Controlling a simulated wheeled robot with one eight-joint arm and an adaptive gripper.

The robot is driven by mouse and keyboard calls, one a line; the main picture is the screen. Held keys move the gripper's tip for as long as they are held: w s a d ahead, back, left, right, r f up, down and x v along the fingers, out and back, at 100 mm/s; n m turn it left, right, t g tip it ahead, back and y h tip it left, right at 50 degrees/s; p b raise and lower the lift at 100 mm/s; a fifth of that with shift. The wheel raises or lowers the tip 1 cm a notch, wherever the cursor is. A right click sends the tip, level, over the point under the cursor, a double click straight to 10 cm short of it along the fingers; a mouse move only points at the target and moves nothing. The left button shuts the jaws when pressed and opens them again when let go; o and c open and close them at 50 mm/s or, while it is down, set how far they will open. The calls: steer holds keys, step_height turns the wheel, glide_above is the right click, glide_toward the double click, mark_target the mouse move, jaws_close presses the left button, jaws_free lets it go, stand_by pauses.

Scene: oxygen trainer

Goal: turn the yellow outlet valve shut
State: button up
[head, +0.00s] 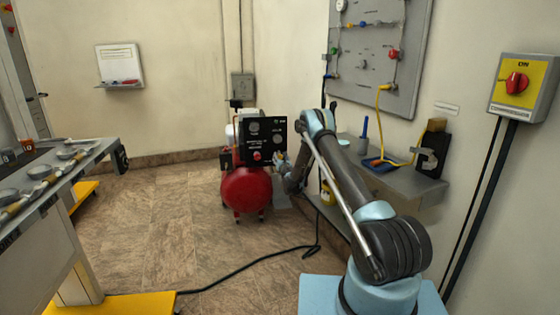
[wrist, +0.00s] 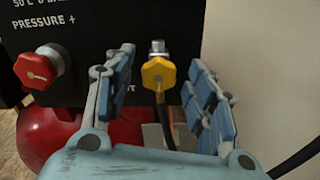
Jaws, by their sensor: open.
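The yellow outlet valve (wrist: 158,74) is a small knob on a metal fitting at the lower right of the black panel (wrist: 100,30) in the wrist view. A dark hose hangs down below it. My gripper (wrist: 165,78) is open, with one blue-padded finger on each side of the valve and visible gaps between. The fingers do not appear to touch it. In the head view the black panel (head: 262,140) sits on the red compressor tank (head: 246,188), and my gripper (head: 282,160) is at its right edge. The yellow valve is not clearly visible there.
A red knob (wrist: 42,68) projects from the panel left of my gripper. The red tank (wrist: 70,130) lies below. A grey wall bench (head: 400,185) stands right of my arm. A black cable (head: 250,262) runs across the floor. A workbench (head: 60,190) stands at left.

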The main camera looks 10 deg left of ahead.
steer(key=shift+w, duration=0.25)
steer(key=c, duration=1.1)
